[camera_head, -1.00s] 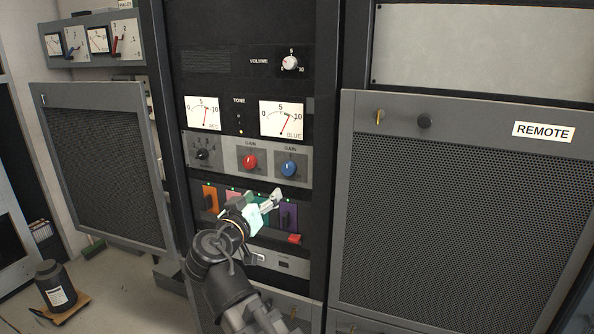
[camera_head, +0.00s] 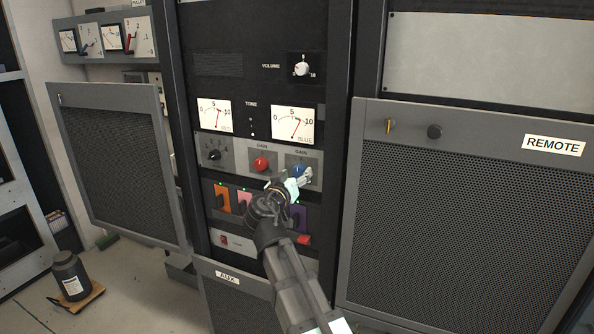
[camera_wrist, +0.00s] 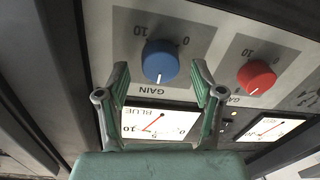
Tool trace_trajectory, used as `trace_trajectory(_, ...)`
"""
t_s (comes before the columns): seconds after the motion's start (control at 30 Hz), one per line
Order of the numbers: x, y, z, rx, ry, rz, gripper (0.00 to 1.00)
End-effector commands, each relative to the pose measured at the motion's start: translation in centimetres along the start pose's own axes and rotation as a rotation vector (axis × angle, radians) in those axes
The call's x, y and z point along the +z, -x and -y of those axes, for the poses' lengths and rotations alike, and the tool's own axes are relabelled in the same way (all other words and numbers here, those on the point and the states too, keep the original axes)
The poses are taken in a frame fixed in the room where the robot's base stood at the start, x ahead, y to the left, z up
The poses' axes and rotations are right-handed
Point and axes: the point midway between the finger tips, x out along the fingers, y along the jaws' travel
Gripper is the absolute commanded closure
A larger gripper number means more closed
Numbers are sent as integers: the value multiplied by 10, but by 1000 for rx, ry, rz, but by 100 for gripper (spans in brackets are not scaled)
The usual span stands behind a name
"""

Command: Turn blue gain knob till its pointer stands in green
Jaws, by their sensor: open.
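The blue gain knob (camera_head: 298,169) is on the grey panel right of the red knob, partly hidden by my gripper (camera_head: 297,183). In the wrist view, which is upside down, the blue knob (camera_wrist: 161,58) sits between and beyond my open fingers (camera_wrist: 160,68), with no visible contact. Its white mark points down in that picture, towards the blue meter. The blue meter (camera_head: 292,124) is above the knob; its red needle leans right of the 5. It shows partly between my fingers in the wrist view (camera_wrist: 160,124). I cannot make out a green zone.
The red knob (camera_head: 261,163) and a black selector (camera_head: 213,155) are left of the blue knob. Orange (camera_head: 222,198), pink and purple (camera_head: 299,217) switches lie below. A large mesh door marked REMOTE (camera_head: 470,215) stands to the right.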

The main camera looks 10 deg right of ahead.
Motion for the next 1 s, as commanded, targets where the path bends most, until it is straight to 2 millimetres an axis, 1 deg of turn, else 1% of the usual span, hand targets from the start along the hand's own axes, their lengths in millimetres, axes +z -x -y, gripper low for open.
trace_trajectory(0.03, -1, -6, 0, 0, 1, 0, 33)
trace_trajectory(0.13, 0, -11, 0, 0, 0, 0, 33)
trace_trajectory(0.47, 1, -13, 0, -1, 0, 0, 33)
trace_trajectory(0.57, 1, -12, 0, -1, 0, 0, 65)
trace_trajectory(0.6, 1, -12, 0, -1, 0, 0, 79)
trace_trajectory(0.63, 1, -13, 0, -1, 0, 0, 90)
trace_trajectory(0.67, 0, -13, 0, -1, 0, 0, 93)
trace_trajectory(0.87, 1, -13, 0, 0, 10, 0, 93)
trace_trajectory(1.0, 2, -13, 1, -2, 80, 3, 93)
